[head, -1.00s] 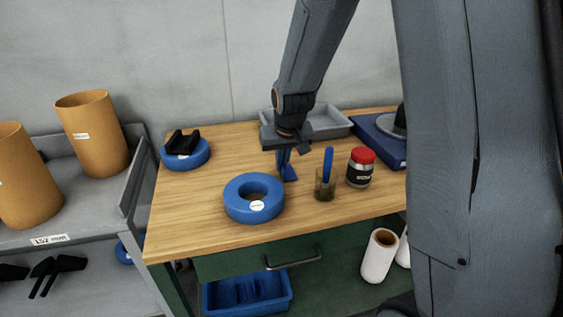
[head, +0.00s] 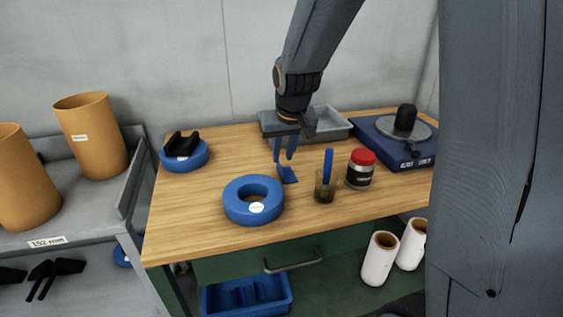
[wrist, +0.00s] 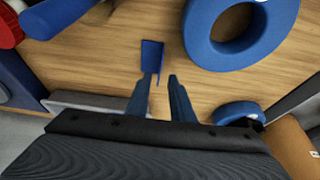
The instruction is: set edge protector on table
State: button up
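A small blue angled piece (head: 287,174), which I take for the edge protector, rests on the wooden table (head: 225,147) in the head view. It also shows in the wrist view (wrist: 152,54), just beyond the fingertips. My gripper (head: 284,158) is above and beside it, pointing down. In the wrist view the two fingertips (wrist: 162,77) are apart with wood showing between them, and the piece lies beyond the left one. Whether that fingertip still touches the piece is hard to tell.
A blue ring (head: 236,211) lies to the front left. A cup with a blue-handled tool (head: 325,187) and a red-lidded jar (head: 360,173) stand to the right. Behind are a grey tray (head: 330,126) and a blue turntable unit (head: 380,144). The table's left part is mostly clear.

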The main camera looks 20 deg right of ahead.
jog(key=v, duration=0.6)
jog(key=s+f+g, duration=0.1)
jog(key=s+f, duration=0.2)
jog(key=s, duration=0.3)
jog(key=s+f+g, duration=0.2)
jog(key=s+f, duration=0.2)
jog(key=s, duration=0.3)
jog(key=s+d+f+g, duration=0.1)
jog(key=s+f, duration=0.2)
jog(key=s, duration=0.4)
jog(key=shift+s+f, duration=0.25)
jog(key=shift+f, duration=0.15)
